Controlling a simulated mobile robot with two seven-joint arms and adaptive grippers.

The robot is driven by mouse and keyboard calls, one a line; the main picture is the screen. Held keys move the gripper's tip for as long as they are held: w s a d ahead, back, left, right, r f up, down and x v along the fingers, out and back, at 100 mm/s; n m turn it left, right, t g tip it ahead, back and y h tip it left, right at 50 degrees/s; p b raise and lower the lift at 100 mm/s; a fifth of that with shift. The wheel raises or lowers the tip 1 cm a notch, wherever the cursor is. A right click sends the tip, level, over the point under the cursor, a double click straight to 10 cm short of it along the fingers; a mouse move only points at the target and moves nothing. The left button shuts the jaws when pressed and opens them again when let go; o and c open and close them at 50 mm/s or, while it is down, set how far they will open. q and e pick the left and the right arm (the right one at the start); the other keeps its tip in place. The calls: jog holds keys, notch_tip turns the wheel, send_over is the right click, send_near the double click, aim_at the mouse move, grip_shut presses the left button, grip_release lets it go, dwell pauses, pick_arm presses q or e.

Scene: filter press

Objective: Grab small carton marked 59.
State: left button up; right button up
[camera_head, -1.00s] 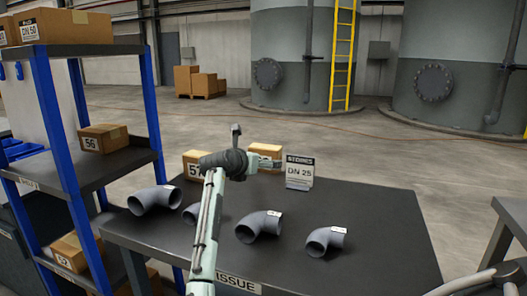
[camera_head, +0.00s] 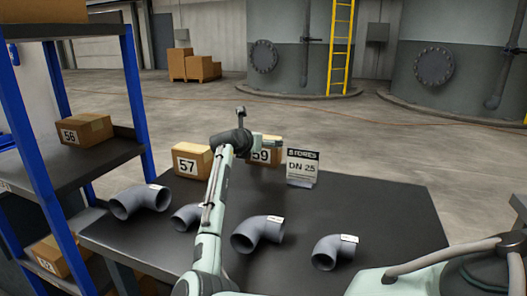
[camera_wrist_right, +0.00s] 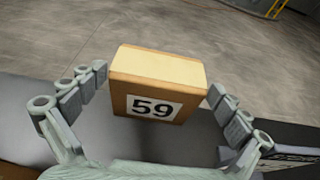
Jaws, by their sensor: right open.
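The small carton marked 59 (camera_head: 265,156) stands at the back of the dark table, partly hidden behind my right gripper (camera_head: 262,141). In the right wrist view the carton 59 (camera_wrist_right: 155,98) is upright, its label facing me and its pale top visible. My right gripper (camera_wrist_right: 160,84) is open, with one finger on each side of the carton. A gap shows at the left finger; the right finger is close to the carton's side, and I cannot tell if it touches. My left gripper is not in view.
Carton 57 (camera_head: 192,161) stands left of carton 59, and a DN 25 sign (camera_head: 302,168) stands right of it. Several grey pipe elbows (camera_head: 258,234) lie along the table's front. A blue-framed shelf (camera_head: 140,95) with carton 56 (camera_head: 84,129) is at left. The table's right part is clear.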

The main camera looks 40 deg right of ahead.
jog(key=shift+x, duration=0.8)
jog(key=shift+c, duration=0.6)
jog(key=c, duration=1)
jog(key=shift+r, duration=0.15)
jog(key=shift+c, duration=0.3)
jog(key=shift+r, duration=0.1)
